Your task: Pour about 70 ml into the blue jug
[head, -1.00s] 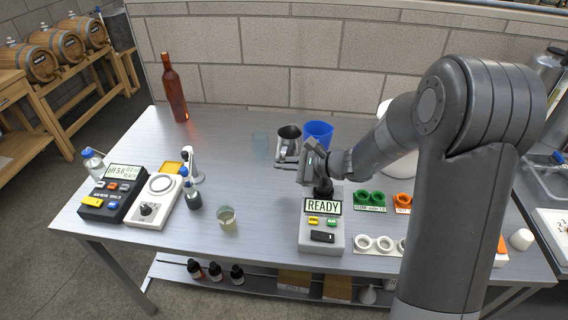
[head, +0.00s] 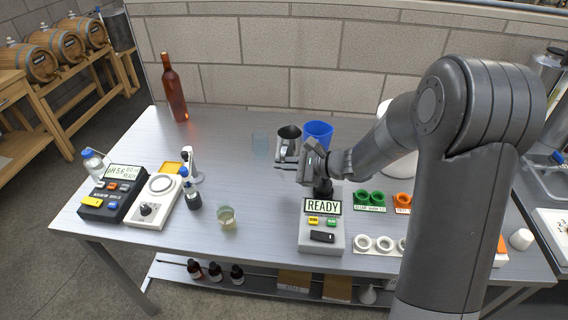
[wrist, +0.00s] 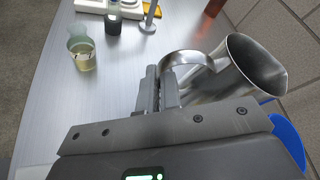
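The blue jug (head: 319,131) stands at the back of the bench, just right of a steel jug (head: 289,142). Its blue side also shows at the right edge of the wrist view (wrist: 288,142). The steel jug shows in the wrist view (wrist: 250,62) with its looped handle toward my fingers; its contents cannot be seen. My gripper (wrist: 160,88) has its fingers close together at that handle, apparently shut on it. In the head view my gripper (head: 284,166) is in front of the steel jug, near bench height.
A beaker with pale liquid (head: 226,217), a pH meter (head: 112,195) and a brown bottle (head: 174,90) stand left.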

